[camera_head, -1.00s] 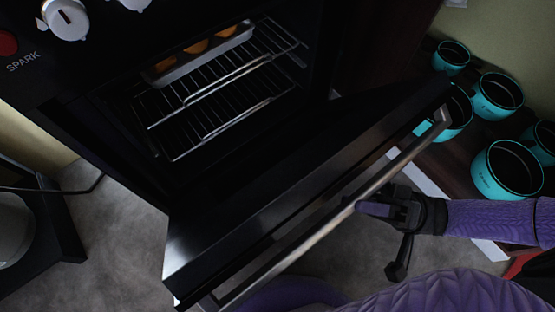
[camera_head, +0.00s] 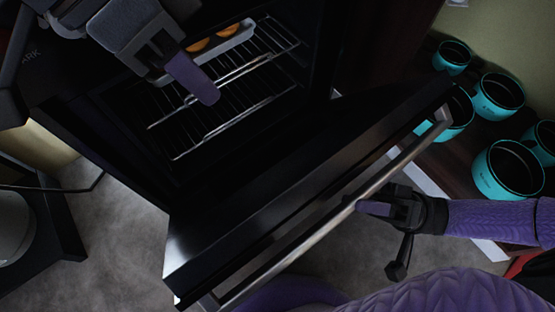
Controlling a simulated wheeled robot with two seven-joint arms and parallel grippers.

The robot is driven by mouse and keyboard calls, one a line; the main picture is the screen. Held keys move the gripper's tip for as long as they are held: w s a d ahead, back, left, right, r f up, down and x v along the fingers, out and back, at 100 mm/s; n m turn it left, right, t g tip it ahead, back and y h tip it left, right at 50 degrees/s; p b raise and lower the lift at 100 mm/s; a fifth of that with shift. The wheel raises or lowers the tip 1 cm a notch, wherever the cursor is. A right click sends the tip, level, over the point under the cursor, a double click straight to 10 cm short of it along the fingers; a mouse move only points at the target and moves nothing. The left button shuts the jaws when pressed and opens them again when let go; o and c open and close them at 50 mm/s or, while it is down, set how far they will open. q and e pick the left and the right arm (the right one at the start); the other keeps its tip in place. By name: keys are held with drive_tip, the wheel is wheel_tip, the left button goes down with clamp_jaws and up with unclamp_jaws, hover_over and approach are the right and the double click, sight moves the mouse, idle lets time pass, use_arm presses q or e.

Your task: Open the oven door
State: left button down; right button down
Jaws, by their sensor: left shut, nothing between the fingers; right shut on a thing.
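The black oven door (camera_head: 290,195) stands partly open, tilted away from the oven. Its metal bar handle (camera_head: 325,228) runs along the outer top edge. My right gripper (camera_head: 362,207) is shut on the handle, near its middle. Inside the oven cavity are wire racks (camera_head: 225,95) and a tray (camera_head: 228,45) with orange-brown food on it. My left gripper (camera_head: 205,92) is shut and empty, in front of the cavity at the upper left. It hides part of the racks, the tray and the control panel.
Several turquoise pots (camera_head: 507,170) stand on a dark wooden surface at the right. A dark-framed unit (camera_head: 45,225) with a pale pot is at the lower left. Grey floor (camera_head: 115,240) shows left of the door.

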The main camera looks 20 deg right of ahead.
use_arm(q)
hover_over(288, 183)
drive_tip(key=w+a, duration=0.3)
drive_tip(key=w, duration=0.1)
wheel_tip(288, 183, down, 9)
drive_tip(key=shift+s+d+f, duration=0.3)
drive_tip(key=shift+s+f, duration=0.1)
drive_tip(key=shift+s, duration=0.2)
drive_tip(key=shift+s+d+f, duration=0.3)
drive_tip(key=shift+s+f, duration=0.05)
drive_tip(key=shift+s, duration=0.2)
drive_tip(key=shift+s+d+f, duration=0.2)
drive_tip(key=shift+s+f, duration=0.15)
drive_tip(key=shift+s, duration=0.1)
